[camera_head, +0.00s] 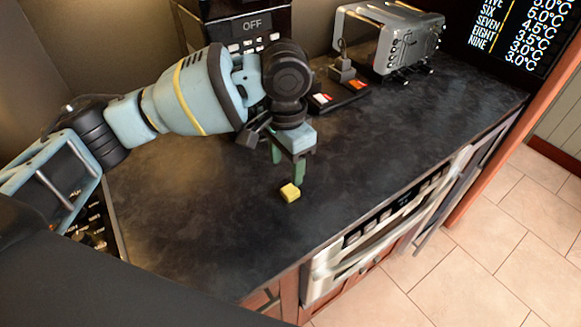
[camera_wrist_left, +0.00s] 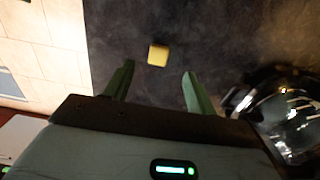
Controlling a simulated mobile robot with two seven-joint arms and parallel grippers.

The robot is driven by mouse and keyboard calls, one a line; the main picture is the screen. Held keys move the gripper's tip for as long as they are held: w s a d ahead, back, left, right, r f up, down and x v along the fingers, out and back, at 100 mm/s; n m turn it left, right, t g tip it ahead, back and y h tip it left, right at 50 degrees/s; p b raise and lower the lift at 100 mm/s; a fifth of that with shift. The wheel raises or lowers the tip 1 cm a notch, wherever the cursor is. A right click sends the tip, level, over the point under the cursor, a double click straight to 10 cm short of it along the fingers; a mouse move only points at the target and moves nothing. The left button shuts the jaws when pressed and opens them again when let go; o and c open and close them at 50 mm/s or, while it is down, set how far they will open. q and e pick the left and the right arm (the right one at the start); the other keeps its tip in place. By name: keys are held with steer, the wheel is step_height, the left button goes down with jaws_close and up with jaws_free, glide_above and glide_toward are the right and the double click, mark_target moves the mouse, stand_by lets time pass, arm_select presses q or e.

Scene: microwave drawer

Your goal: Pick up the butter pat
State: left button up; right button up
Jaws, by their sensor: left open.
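The butter pat (camera_head: 290,192) is a small yellow block on the dark countertop. In the left wrist view the butter pat (camera_wrist_left: 158,55) lies beyond the fingertips, roughly centred between them. My left gripper (camera_head: 287,172) points down just above and beside the butter, with its green fingers apart and nothing between them. In the left wrist view my left gripper (camera_wrist_left: 158,72) shows both fingers spread. My right gripper is not in view.
A silver toaster (camera_head: 390,40) stands at the back right, and a black appliance marked OFF (camera_head: 250,24) at the back. A dark block with small red and white pieces (camera_head: 340,92) lies behind my gripper. The countertop (camera_head: 210,235) around the butter is clear, with its front edge above a drawer appliance (camera_head: 385,228).

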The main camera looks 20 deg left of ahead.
mark_target(288, 191)
arm_select(q)
steer(key=shift+w, duration=0.3)
steer(key=shift+s, duration=0.15)
steer(key=shift+s+f, duration=0.1)
steer(key=shift+f, duration=1.25)
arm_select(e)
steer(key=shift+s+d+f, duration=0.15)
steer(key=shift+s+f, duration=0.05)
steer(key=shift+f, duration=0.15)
arm_select(q)
step_height(288, 191, down, 5)
steer(key=shift+d+r+b, duration=0.1)
steer(key=shift+b, duration=0.2)
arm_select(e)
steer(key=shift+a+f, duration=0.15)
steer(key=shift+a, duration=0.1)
arm_select(q)
steer(key=c, duration=1)
steer(key=shift+c, duration=0.2)
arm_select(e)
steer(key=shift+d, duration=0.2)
